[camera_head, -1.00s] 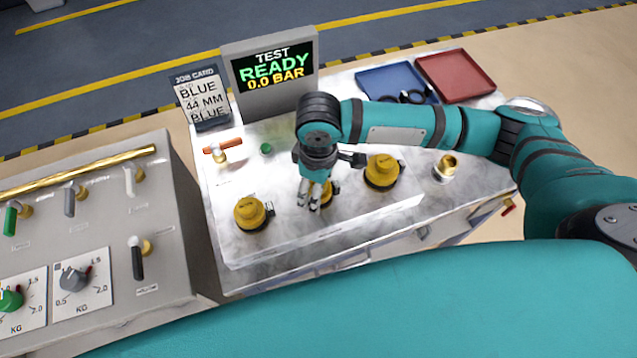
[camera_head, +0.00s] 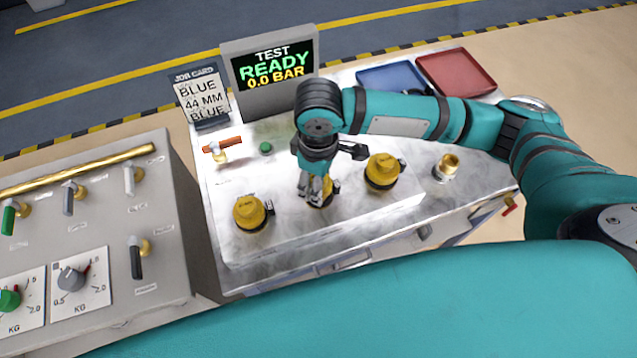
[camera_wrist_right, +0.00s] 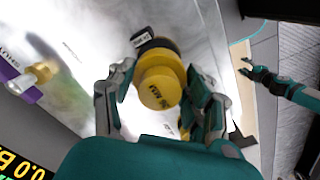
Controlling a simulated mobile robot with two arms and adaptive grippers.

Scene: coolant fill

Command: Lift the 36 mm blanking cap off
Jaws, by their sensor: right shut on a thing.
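The middle yellow cap (camera_head: 325,196) stands on the metal block between two other yellow caps. My right gripper (camera_head: 314,190) reaches down over it and hides much of it. In the right wrist view the cap (camera_wrist_right: 158,82), with small dark lettering on top, sits between the fingers of my right gripper (camera_wrist_right: 160,100), which is shut on it. The cap looks still seated on its dark base, where a small black tag shows. My left gripper (camera_wrist_right: 250,70) hangs apart from the bench at the right of the wrist view, its fingers spread and empty.
A left yellow cap (camera_head: 251,213) and a right yellow cap (camera_head: 382,171) stand close on both sides. A brass fitting (camera_head: 447,167) is farther right. A blue tray (camera_head: 378,78) and a red tray (camera_head: 457,74) lie behind my arm. The display (camera_head: 270,70) stands behind.

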